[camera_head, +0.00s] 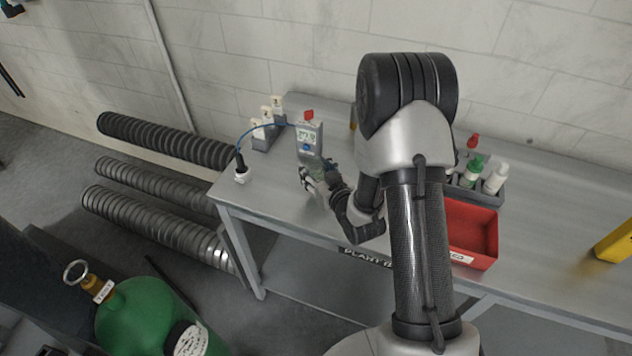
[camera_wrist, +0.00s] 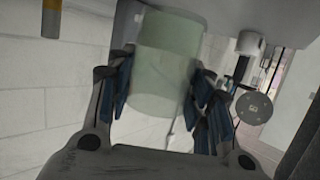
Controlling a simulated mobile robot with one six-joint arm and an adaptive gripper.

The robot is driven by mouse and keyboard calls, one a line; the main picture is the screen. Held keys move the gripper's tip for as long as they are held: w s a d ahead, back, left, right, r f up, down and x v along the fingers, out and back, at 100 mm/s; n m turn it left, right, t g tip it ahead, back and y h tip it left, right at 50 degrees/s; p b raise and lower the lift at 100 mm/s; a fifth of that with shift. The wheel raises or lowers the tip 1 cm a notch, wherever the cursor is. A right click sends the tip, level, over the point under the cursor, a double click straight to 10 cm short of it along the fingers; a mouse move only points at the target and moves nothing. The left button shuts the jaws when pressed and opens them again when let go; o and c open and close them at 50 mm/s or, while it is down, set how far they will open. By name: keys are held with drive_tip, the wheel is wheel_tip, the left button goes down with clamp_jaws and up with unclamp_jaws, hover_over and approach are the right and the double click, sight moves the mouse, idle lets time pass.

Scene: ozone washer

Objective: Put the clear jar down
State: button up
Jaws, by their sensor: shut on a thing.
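The clear jar (camera_wrist: 165,62), a pale green see-through cylinder, is between the fingers of my gripper (camera_wrist: 160,95) in the wrist view. The blue-padded fingers are shut on its sides. In the head view my gripper (camera_head: 318,182) is at the front edge of the grey table (camera_head: 560,215), just in front of a grey meter with a display (camera_head: 309,140). My arm and fingers hide most of the jar there. I cannot tell whether the jar touches the tabletop.
A holder with white-capped bottles (camera_head: 266,128) and a small white cable-topped bottle (camera_head: 241,172) stand left of the meter. A red bin (camera_head: 472,228) and a grey bottle caddy (camera_head: 490,192) are to the right of my arm. The table's right part is mostly clear.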

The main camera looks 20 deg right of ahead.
drive_tip(key=shift+f+b, duration=0.4)
drive_tip(key=shift+f, duration=1.45)
drive_tip(key=shift+f, duration=0.15)
drive_tip(key=o, duration=1.2)
drive_tip(key=shift+o, duration=0.2)
